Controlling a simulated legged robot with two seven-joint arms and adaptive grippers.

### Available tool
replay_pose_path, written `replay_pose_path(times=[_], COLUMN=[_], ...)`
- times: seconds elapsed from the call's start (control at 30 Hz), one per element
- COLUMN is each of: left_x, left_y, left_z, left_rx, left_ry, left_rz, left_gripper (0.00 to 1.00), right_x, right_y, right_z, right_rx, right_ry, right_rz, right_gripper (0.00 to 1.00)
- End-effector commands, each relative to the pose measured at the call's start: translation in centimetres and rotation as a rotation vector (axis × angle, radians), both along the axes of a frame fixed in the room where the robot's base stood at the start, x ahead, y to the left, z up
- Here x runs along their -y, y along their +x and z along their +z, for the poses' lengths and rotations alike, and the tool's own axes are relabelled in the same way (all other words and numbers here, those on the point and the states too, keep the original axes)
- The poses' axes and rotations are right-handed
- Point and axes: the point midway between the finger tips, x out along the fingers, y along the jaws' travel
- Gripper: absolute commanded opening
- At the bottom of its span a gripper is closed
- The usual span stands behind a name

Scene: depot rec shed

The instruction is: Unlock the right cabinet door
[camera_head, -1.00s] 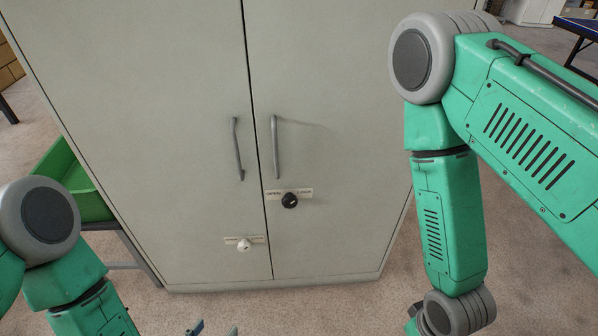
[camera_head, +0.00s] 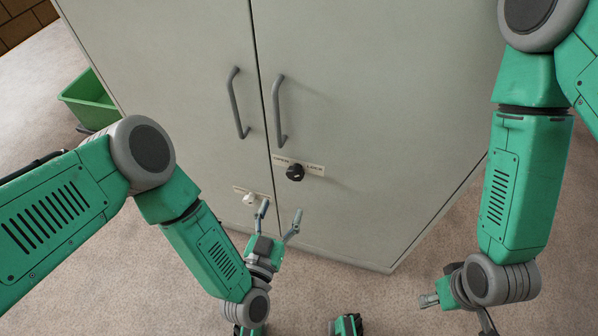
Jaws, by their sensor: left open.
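The grey cabinet's right door (camera_head: 390,120) is closed, with a bar handle (camera_head: 280,110). Below the handle is a black knob (camera_head: 295,173) on a label plate, which appears to read OPEN at left and LOCK at right. I cannot tell which way the knob points. My left gripper (camera_head: 281,208) is open and empty, fingers pointing up toward the cabinet. In the picture it is just below the black knob and apart from it.
The closed left door (camera_head: 170,80) has its own bar handle (camera_head: 237,103) and a white knob (camera_head: 249,198), close beside my left gripper's left finger. A green bin (camera_head: 88,103) stands left of the cabinet. The carpet (camera_head: 400,290) in front is bare.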

Motion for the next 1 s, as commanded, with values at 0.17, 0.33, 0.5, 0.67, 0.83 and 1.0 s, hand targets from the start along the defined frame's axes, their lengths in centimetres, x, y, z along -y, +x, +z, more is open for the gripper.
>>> replay_pose_path(times=[0.17, 0.33, 0.5, 0.67, 0.83, 1.0], left_x=[1.3, 2.5, 3.2, 3.6, 3.6, 3.6], left_y=[3.8, 7.1, 9.4, 10.4, 10.6, 10.5], left_z=[-0.2, -0.2, -0.1, -0.1, 0.0, 0.0], left_rx=[0.004, 0.002, 0.0, -0.002, -0.002, -0.002], left_ry=[0.002, 0.005, 0.004, 0.005, 0.004, 0.005], left_rz=[0.002, 0.002, 0.001, 0.0, 0.0, 0.0], left_gripper=[0.58, 0.58, 0.58, 0.58, 0.58, 0.44], right_x=[0.0, 0.0, 0.0, 0.0, 0.0, 0.0], right_y=[0.0, 0.0, 0.0, 0.0, 0.0, 0.0], right_z=[-1.0, -1.8, -2.3, -2.4, -2.4, -2.4], right_rx=[0.0, 0.0, 0.0, 0.0, 0.0, 0.0], right_ry=[0.0, 0.0, 0.0, 0.0, 0.0, 0.0], right_rz=[0.0, 0.0, 0.0, -0.001, -0.001, -0.001], right_gripper=[0.4, 0.4, 0.4, 0.4, 0.4, 0.4])
